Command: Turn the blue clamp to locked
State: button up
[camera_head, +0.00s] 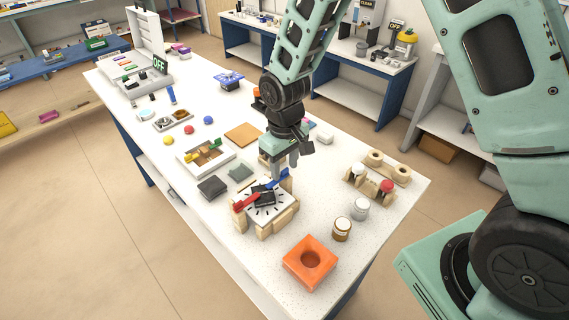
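A fixture of pale wooden blocks (283,222) stands on the white table, with a white plate bearing dark tick marks and a dark piece (263,195) in its middle. The blue clamp (277,180) is a bar at the fixture's far right side, slanting up to the right. A red clamp (245,203) lies at its left side. My gripper (283,167) points down right at the blue clamp and hides part of it. I cannot tell whether its fingers touch the clamp or how far apart they are. Any lock marking is too small to read.
An orange block with a hole (295,268), two jars (342,230) and a wooden holder with a red ball (370,182) stand to the right. A dark grey block (212,188) and a wooden-piece tray (191,158) are to the left. The near table front is clear.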

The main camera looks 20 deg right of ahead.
aim_at(284, 170)
notch_tip(284, 170, up, 17)
jog(key=b, duration=0.3)
jog(key=shift+r, duration=0.2)
dwell(0.4)
jog(key=s+a+f+n, duration=0.1)
jog(key=s+a+f, duration=0.1)
jog(key=s, duration=1)
jog(key=s+a+f+n, duration=0.2)
jog(key=s+a+f, duration=0.1)
jog(key=s, duration=0.8)
jog(key=shift+s+a+y, duration=0.3)
jog(key=shift+s+a, duration=0.05)
